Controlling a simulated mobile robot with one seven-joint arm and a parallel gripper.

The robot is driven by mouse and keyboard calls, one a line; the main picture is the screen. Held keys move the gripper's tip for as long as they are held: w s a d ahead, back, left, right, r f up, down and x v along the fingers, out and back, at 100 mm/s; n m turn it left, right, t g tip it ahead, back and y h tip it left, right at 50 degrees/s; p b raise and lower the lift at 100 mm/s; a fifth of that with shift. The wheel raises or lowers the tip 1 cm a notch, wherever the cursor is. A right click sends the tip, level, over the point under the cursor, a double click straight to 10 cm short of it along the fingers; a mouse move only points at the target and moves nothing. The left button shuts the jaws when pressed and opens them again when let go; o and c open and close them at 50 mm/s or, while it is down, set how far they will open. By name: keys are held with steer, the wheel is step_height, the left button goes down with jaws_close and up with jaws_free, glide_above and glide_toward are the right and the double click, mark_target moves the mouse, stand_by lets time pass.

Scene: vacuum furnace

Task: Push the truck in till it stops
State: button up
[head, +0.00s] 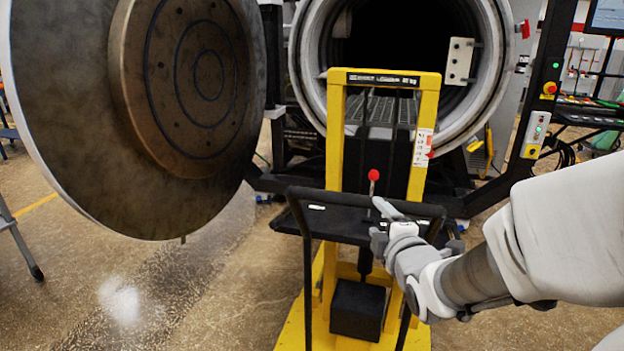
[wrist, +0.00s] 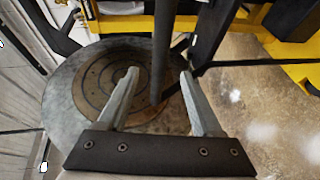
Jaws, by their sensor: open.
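The truck is a yellow lift truck (head: 428,118) with a black push handle (head: 330,195) and a red-knobbed lever (head: 373,176). It stands upright in front of the open round mouth of the furnace (head: 306,60). My gripper (head: 382,218) is at the right part of the handle. In the wrist view my gripper (wrist: 158,76) is open, and a dark bar (wrist: 162,45), seemingly the handle, runs between its fingers. I cannot tell whether the fingers touch it. The far side of the truck is hidden behind its mast.
The round furnace door (head: 95,120) hangs open on the left, close to the truck. A control post with a red button (head: 549,88) stands to the right of the furnace. A grey stand leg (head: 20,240) is at the far left. The floor (head: 200,290) left of the truck is clear.

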mark_target(359, 197)
steer(key=w+f, duration=0.1)
steer(key=w, duration=0.8)
steer(key=w+a+f, duration=0.1)
steer(key=w, duration=0.3)
steer(key=shift+w+a+f, duration=0.1)
steer(key=shift+w+f, duration=0.2)
jaws_close()
stand_by(0.9)
